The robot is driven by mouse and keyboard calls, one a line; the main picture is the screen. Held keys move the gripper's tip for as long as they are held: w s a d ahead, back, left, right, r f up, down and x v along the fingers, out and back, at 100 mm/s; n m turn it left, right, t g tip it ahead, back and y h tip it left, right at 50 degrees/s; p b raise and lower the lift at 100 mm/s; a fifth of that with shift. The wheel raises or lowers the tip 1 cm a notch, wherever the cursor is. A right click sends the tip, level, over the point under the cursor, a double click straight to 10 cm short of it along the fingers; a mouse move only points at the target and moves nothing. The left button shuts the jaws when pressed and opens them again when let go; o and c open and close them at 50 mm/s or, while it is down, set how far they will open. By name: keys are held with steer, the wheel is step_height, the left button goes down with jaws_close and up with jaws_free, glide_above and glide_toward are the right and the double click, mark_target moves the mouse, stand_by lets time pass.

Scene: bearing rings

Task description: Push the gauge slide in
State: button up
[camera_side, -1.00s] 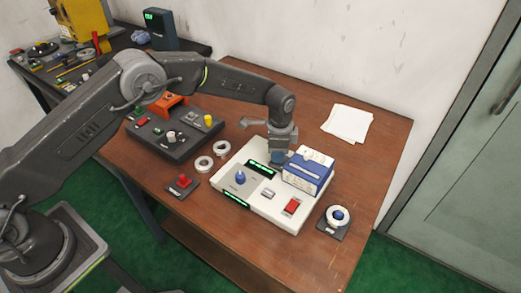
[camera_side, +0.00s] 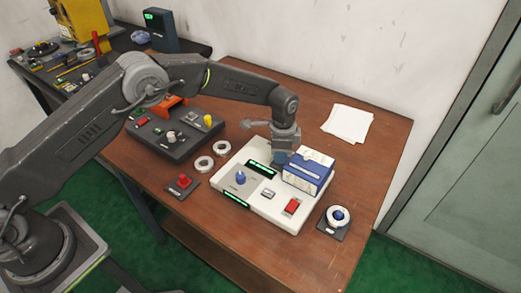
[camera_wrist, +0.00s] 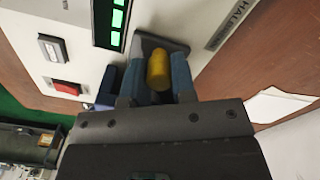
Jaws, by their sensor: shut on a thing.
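The white gauge unit (camera_side: 262,207) stands on the wooden table, with a blue knob, a red rocker switch and green displays. A blue and white block (camera_side: 308,172) sits at its back right. My gripper (camera_side: 280,157) points down at the unit's back edge, just left of the block. In the wrist view my gripper (camera_wrist: 164,80) has its blue fingers closed on either side of a yellow handle (camera_wrist: 158,68), which rises from a dark piece (camera_wrist: 152,42) on the unit. The handle is hidden in the side view. How far the slide is in cannot be told.
Two pale rings (camera_side: 213,156) lie left of the unit, near a red-button box (camera_side: 182,184). A dark control panel (camera_side: 175,132) is behind them. A ring on a dark base (camera_side: 335,222) stands at right. Papers (camera_side: 347,123) lie at the back, with bare table around.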

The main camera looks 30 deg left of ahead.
steer(key=o, duration=0.6)
steer(key=shift+s+d, duration=0.1)
steer(key=shift+d, duration=0.2)
steer(key=shift+a+r, duration=0.15)
steer(key=shift+r, duration=3.35)
steer(key=shift+r, duration=0.1)
steer(key=s+a+r+n+t, duration=0.1)
steer(key=s+a+r+n, duration=0.2)
steer(key=s+a+r, duration=0.5)
steer(key=s+a+r+n+t, duration=0.2)
steer(key=s+r, duration=0.2)
steer(key=r, duration=0.8)
steer(key=s+a+n+t, duration=0.1)
steer(key=s+a+n, duration=0.1)
steer(key=s, duration=0.5)
steer(key=s+a+n, duration=0.2)
steer(key=s, duration=0.5)
steer(key=s+a+n+t, duration=0.1)
steer(key=s+a+n, duration=0.1)
steer(key=s, duration=0.6)
steer(key=shift+a+f+n+t, duration=0.1)
steer(key=shift+n+t, duration=0.2)
steer(key=shift+n, duration=0.2)
